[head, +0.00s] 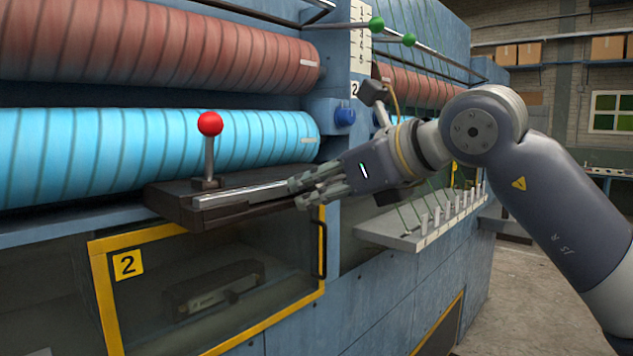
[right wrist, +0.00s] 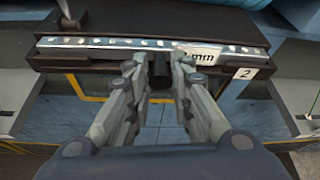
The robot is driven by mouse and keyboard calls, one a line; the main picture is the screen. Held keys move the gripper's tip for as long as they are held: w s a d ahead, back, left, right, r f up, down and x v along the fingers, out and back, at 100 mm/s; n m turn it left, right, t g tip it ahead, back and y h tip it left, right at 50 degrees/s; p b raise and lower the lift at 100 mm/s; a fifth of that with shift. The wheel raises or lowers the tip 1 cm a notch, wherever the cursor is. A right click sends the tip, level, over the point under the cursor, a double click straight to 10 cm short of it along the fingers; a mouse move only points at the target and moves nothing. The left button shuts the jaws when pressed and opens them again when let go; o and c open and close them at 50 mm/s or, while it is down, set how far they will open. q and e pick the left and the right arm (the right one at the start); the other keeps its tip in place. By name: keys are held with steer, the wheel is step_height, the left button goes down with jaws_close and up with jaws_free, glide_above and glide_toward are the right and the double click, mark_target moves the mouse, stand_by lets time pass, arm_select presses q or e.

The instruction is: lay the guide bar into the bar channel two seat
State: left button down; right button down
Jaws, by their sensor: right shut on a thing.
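The guide bar (head: 240,193) is a long bright metal bar with a row of pale dots, which shows in the right wrist view (right wrist: 110,43). It lies along the top of a dark ledge, the bar channel two seat (head: 180,205), also seen in the right wrist view (right wrist: 100,62) with a "2" label. I cannot tell whether the bar is fully down in it. My right gripper (head: 308,190) is at the bar's front side. In the right wrist view its fingers (right wrist: 160,75) are shut on a short black grip in front of the bar. My left gripper is out of view.
A red-knobbed lever (head: 210,124) stands on the ledge. A blue roller (head: 150,145) runs behind it. A yellow-framed window (head: 215,270) marked 2 is below. A pale shelf with several upright pegs (head: 425,225) stands to the right, under my right arm.

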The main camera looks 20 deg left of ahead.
steer(key=shift+f, duration=0.15)
steer(key=c, duration=1.3)
jaws_free()
steer(key=shift+c, duration=0.2)
steer(key=shift+f, duration=0.1)
steer(key=shift+s+d, duration=0.1)
steer(key=shift+d, duration=0.1)
steer(key=v, duration=1.1)
steer(key=shift+d+r, duration=0.3)
steer(key=shift+r, duration=0.05)
